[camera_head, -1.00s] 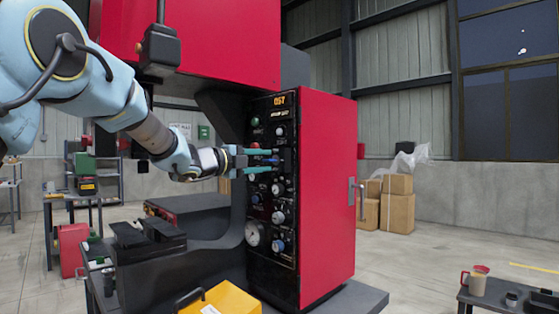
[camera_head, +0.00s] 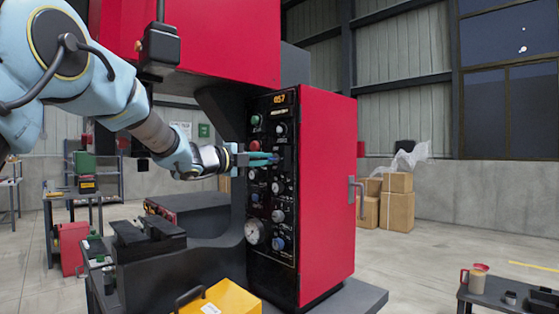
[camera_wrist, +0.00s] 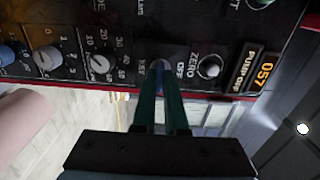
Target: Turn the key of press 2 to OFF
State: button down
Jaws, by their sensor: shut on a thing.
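The red press (camera_head: 326,190) has a black control panel (camera_head: 263,200) on its narrow side, with an amber 057 display and several knobs and lamps. My gripper (camera_head: 272,158) reaches the upper part of this panel from the left, its two green fingers close together. In the wrist view my gripper (camera_wrist: 162,78) has its fingertips shut on a small bluish key (camera_wrist: 160,65), beside an OFF mark on the panel. The fingers hide most of the key, so its exact angle cannot be told.
A silver toggle (camera_wrist: 210,66) is close to the right of my fingertips in the wrist view, and a white-capped dial (camera_wrist: 100,65) is to the left. A yellow case (camera_head: 222,299) stands low in front of the press. A side table (camera_head: 505,295) is at right.

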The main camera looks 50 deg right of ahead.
jog(key=shift+r+n+p, duration=0.1)
jog(key=shift+n+p, duration=0.4)
jog(key=shift+p, duration=0.2)
